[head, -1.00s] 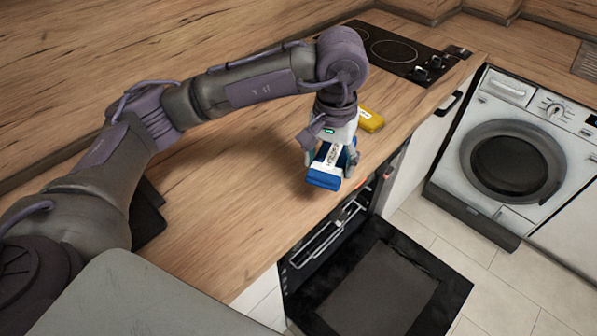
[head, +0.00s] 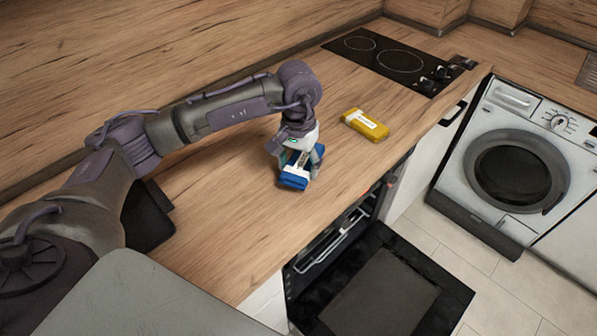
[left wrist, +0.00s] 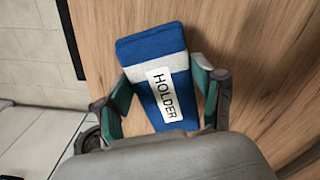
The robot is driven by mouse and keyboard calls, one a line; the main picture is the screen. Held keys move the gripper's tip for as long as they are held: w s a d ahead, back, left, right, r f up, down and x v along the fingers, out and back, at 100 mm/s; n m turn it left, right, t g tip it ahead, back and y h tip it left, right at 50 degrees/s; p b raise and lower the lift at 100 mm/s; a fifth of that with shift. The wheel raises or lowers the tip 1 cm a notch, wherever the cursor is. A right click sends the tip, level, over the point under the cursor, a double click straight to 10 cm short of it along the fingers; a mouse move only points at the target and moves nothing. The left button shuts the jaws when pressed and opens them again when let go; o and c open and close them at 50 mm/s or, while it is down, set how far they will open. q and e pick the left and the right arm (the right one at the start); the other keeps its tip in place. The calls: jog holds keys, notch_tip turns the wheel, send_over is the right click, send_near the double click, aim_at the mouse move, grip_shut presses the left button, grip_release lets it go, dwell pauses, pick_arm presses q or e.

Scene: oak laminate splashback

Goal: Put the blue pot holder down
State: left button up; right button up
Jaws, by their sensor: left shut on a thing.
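The blue pot holder (head: 293,181) has a pale band and a white label. In the left wrist view the pot holder (left wrist: 153,48) lies between my finger pads, and the label reads "HOLDER". My left gripper (head: 301,165) is shut on it, low over the wooden counter (head: 225,215). It also shows in the left wrist view (left wrist: 165,98). I cannot tell whether the pot holder touches the counter. My right gripper is in neither view.
A yellow block-shaped item (head: 365,124) with a white label lies on the counter to the right. A black cooktop (head: 385,62) is behind it. The oven door (head: 385,290) hangs open below the front edge. A washing machine (head: 510,170) stands at right.

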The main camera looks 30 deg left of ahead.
aim_at(298, 168)
pick_arm(q)
notch_tip(298, 168, down, 3)
jog(key=shift+f+p, duration=0.2)
jog(key=shift+p, duration=0.45)
jog(key=shift+f, duration=0.15)
jog(key=shift+f, duration=0.1)
jog(key=shift+f+b, duration=0.1)
jog(key=shift+b, duration=0.25)
jog(key=o, duration=1.2)
jog(key=shift+c, duration=0.2)
